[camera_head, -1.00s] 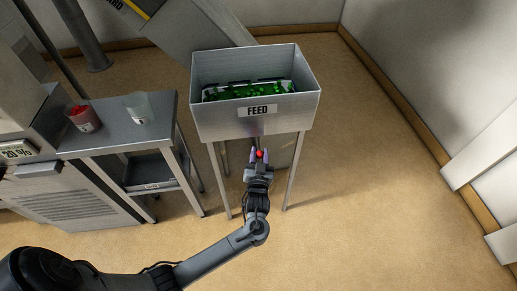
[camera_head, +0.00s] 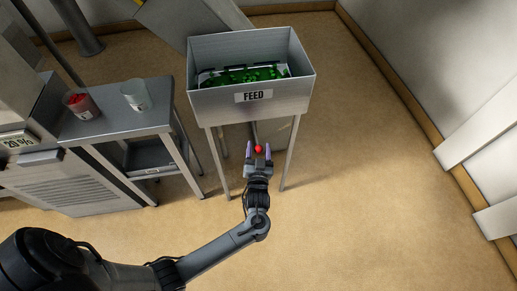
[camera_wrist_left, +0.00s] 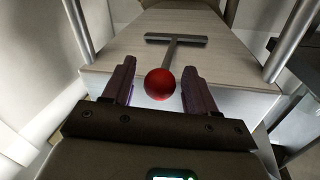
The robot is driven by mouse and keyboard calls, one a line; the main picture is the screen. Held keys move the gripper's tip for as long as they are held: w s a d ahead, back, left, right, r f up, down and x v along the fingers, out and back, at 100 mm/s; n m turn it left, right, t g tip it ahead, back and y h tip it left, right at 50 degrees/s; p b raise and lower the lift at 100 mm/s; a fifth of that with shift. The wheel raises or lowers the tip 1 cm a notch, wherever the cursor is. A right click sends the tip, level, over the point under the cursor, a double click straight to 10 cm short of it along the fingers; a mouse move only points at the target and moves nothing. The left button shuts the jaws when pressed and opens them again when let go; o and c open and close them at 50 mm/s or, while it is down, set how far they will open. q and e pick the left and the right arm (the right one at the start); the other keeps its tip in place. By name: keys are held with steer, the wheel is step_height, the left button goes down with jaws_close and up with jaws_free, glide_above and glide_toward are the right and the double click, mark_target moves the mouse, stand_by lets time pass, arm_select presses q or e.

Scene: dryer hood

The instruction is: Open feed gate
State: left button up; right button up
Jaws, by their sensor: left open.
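The grey metal feed bin (camera_head: 220,103), labelled FEED and holding green pieces, stands on thin legs in the head view. A red ball knob (camera_head: 258,149) shows below its front. In the left wrist view the red knob (camera_wrist_left: 159,84) is at the end of a grey rod (camera_wrist_left: 171,55) with a crossbar behind it. My left gripper (camera_head: 258,146) is open, with one purple finger on each side of the knob and a visible gap on both sides. It also shows in the left wrist view (camera_wrist_left: 159,70). My right gripper is not in view.
A grey side table (camera_head: 120,118) at left holds a red-filled cup (camera_head: 82,106) and a clear cup (camera_head: 136,96). Bin legs (camera_head: 218,165) stand on both sides of the gripper. The floor at right is clear up to the wall.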

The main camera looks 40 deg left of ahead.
arm_select(q)
steer(key=shift+s, duration=0.1)
steer(key=p+v, duration=0.2)
steer(key=v, duration=0.8)
steer(key=shift+s+d, duration=0.3)
